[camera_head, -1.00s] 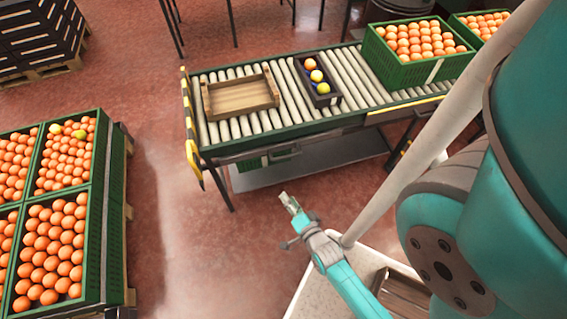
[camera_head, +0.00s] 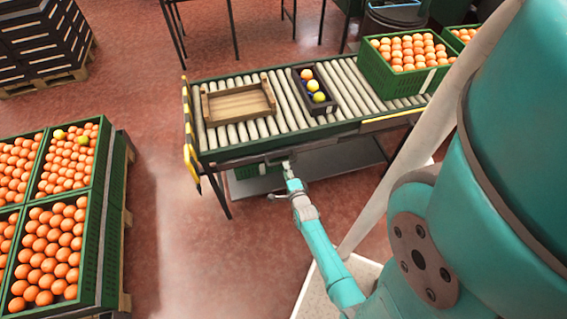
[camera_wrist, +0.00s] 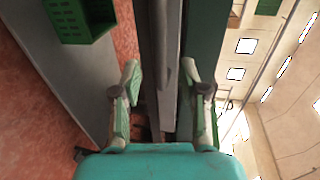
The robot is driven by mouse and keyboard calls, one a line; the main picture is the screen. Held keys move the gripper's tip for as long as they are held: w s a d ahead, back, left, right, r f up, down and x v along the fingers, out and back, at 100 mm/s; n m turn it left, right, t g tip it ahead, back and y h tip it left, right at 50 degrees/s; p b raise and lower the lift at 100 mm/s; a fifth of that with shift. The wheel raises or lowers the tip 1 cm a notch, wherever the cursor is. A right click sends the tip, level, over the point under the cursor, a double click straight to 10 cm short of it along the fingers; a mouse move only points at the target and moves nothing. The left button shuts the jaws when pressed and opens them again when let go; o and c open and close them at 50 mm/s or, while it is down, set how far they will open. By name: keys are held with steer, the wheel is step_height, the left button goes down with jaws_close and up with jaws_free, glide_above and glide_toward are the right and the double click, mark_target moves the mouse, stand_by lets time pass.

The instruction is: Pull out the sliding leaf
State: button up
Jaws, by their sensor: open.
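The sliding leaf appears as a dark, thin front edge (camera_head: 245,161) under the green front rail of the roller conveyor. Most of it is hidden beneath the rollers. In the wrist view a grey bar (camera_wrist: 163,78), seemingly its handle, runs upright through the middle of the picture. My gripper (camera_head: 286,165) is at the conveyor's front, just below the rail. In the wrist view my gripper (camera_wrist: 163,100) is open, with one finger on each side of the bar's line. I cannot tell whether the fingers touch it.
The roller conveyor (camera_head: 345,100) carries a wooden tray (camera_head: 240,118) and a dark box (camera_head: 329,108) with several coloured fruits. A green crate of oranges (camera_head: 400,80) stands at its right. A grey lower shelf (camera_head: 340,158) lies below. Orange crates (camera_head: 100,185) stand left; red floor is clear between.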

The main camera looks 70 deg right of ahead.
steer(key=shift+x, duration=2.6)
jaws_close()
